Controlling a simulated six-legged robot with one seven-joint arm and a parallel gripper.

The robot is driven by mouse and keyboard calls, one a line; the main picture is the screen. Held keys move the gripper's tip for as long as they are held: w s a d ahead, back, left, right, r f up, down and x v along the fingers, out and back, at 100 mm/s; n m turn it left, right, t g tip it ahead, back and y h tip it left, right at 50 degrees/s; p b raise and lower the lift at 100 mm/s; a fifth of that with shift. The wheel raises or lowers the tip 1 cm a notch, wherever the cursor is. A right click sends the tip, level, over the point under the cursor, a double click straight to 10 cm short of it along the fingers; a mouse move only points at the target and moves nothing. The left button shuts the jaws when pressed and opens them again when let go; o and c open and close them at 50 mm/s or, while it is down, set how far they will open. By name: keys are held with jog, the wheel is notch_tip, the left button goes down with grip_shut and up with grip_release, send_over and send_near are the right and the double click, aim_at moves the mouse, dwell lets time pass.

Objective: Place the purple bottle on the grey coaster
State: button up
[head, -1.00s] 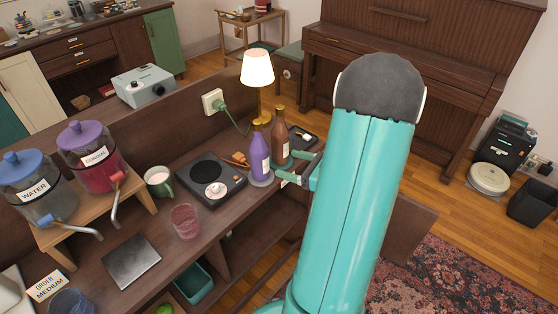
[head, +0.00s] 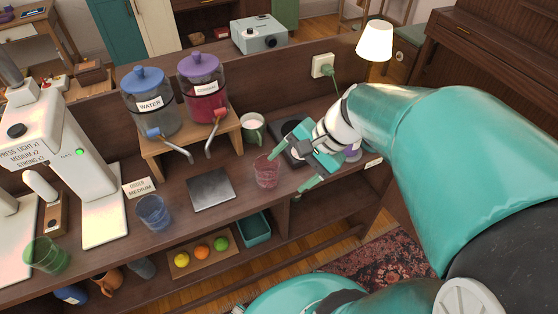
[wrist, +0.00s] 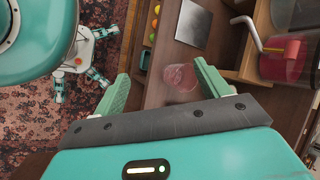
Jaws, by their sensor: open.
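My gripper (head: 286,173) is open and empty over the counter, beside the pink glass (head: 266,171). In the wrist view its spread fingers (wrist: 161,68) have the glass (wrist: 180,80) beyond them, with nothing held. The purple bottle is mostly hidden behind my arm in the head view now. A small grey edge, apparently the round grey coaster (head: 354,156), shows under my wrist. In the earlier head view the bottle stands upright there, seemingly on that coaster, next to a brown bottle.
A green mug (head: 252,128), a grey square plate (head: 211,189) and a blue glass (head: 154,212) stand on the counter. Two dispensers on a wooden stand (head: 226,128) are behind. A lamp (head: 374,45) stands at the far right. A dark hotplate (head: 287,153) is partly hidden by my gripper.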

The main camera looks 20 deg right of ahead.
jog(key=s+a+r+n+t+h, duration=0.2)
jog(key=s+a+r+n+h, duration=0.2)
jog(key=n, duration=0.7)
jog(key=shift+a+r+n+t+h, duration=0.3)
jog(key=shift+r+h, duration=0.7)
jog(key=shift+r, duration=0.5)
jog(key=shift+s, duration=0.1)
